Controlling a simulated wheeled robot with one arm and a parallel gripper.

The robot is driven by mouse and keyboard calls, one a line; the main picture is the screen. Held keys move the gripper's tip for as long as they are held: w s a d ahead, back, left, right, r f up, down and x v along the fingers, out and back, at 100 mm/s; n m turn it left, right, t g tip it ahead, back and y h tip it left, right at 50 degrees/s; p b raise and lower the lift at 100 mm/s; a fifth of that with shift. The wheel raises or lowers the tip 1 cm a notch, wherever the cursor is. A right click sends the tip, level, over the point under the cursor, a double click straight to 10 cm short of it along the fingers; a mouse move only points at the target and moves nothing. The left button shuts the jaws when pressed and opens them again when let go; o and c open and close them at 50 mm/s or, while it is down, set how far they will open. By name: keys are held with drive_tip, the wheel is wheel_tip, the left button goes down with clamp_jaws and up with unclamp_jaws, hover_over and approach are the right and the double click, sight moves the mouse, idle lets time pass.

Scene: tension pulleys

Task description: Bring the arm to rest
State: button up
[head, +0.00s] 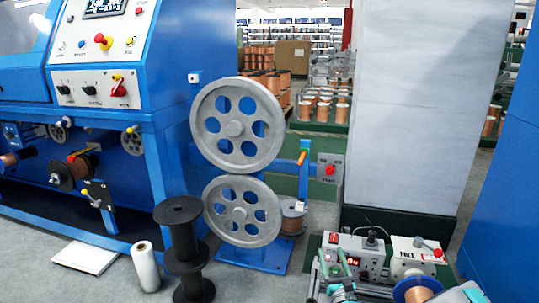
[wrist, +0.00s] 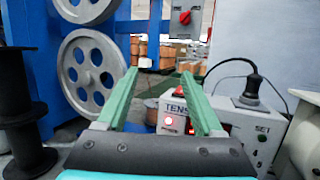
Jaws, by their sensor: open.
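My gripper (wrist: 160,72) shows in the wrist view as two green fingers standing well apart. It is open, and nothing is held between the fingers. The two grey spoked pulleys stand one above the other on a blue stand; the upper pulley (head: 236,124) and lower pulley (head: 241,212) show whole in the head view. The lower pulley also shows left of my fingers in the wrist view (wrist: 88,74).
A black spool stack (head: 183,250) and a white roll (head: 145,266) stand on the floor left of the pulleys. A blue machine (head: 120,130) fills the left. Control boxes (head: 352,256) and a copper spool (head: 418,292) sit at bottom right, below a large grey cabinet (head: 420,110).

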drive_tip(key=s+a+r+n+g+y, duration=0.35)
drive_tip(key=a+r+n+y, duration=0.35)
drive_tip(key=a+r+y, duration=0.25)
drive_tip(key=s+a+r+n+g+y, duration=0.3)
drive_tip(key=s+a+r+n+y, duration=0.25)
drive_tip(key=a+r+y, duration=0.4)
drive_tip(key=s+a+r+n+g, duration=0.4)
drive_tip(key=s+a+n+g, duration=0.2)
drive_tip(key=s+n+g, duration=0.3)
drive_tip(key=s+a+r+n+g, duration=0.3)
drive_tip(key=s+a+n+g, duration=0.35)
drive_tip(key=s+g, duration=0.35)
drive_tip(key=s+d+f+n+g+h, duration=0.1)
drive_tip(key=s+d+f+n+h, duration=0.25)
drive_tip(key=s, duration=0.55)
drive_tip(key=s+d+f+n+g+h, duration=0.1)
drive_tip(key=s+f+n+g+h, duration=0.15)
drive_tip(key=s+f+h, duration=0.4)
drive_tip(key=s+d+t+h, duration=0.1)
drive_tip(key=d+t+h, duration=0.1)
drive_tip(key=d, duration=0.5)
drive_tip(key=s+d+f+t+h, duration=0.1)
drive_tip(key=s+d+t+h, duration=0.1)
drive_tip(key=d+h, duration=0.3)
drive_tip(key=s+d+n+t+h, duration=0.1)
drive_tip(key=s+d+h, duration=0.1)
drive_tip(key=d, duration=0.7)
drive_tip(key=shift+s+f+t+h, duration=0.25)
drive_tip(key=shift+f+t+h, duration=0.15)
drive_tip(key=shift+h, duration=0.5)
